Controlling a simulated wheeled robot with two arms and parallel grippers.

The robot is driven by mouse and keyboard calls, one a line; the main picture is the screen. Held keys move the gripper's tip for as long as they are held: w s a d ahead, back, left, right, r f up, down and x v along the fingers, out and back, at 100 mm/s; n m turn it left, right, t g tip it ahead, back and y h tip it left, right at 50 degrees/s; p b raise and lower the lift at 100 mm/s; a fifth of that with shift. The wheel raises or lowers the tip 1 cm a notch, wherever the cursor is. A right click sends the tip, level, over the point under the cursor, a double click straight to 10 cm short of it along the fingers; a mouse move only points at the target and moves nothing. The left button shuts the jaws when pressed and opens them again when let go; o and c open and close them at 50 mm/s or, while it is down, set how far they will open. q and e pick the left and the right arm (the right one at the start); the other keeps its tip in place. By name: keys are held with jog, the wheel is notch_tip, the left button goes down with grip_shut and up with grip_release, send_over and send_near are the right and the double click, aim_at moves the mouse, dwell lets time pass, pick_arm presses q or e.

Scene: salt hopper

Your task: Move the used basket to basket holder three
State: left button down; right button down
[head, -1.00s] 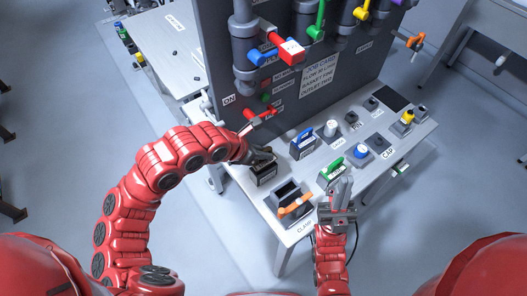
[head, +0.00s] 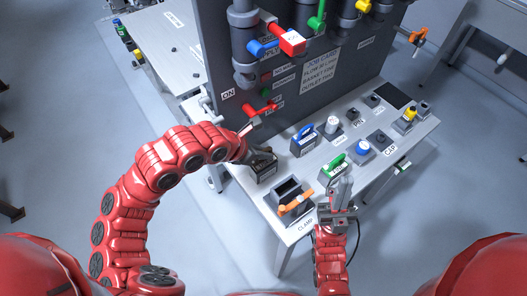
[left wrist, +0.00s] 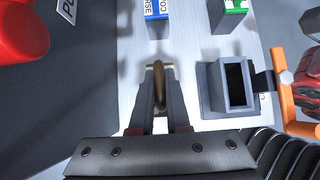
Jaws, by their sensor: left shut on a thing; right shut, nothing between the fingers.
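My left gripper (head: 258,157) is shut on a brown handle (left wrist: 158,82), which lies between its grey fingers in the left wrist view. My right gripper (head: 344,182) is shut and empty over the bench's front edge, beside the green-handled unit. No number marking a basket holder is readable.
An open grey clamp box (head: 286,190) with an orange lever (head: 297,202) stands right of the basket. A dark panel (head: 225,75) with pipes and colored valves rises behind.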

pick_arm(q)
jog(key=shift+f+b, duration=0.65)
jog(key=shift+c, duration=1.7)
grip_release()
jog(key=shift+r, duration=0.1)
jog(key=shift+p+v, duration=1.8)
jog(key=shift+v, duration=1.1)
jog(key=shift+a, duration=0.1)
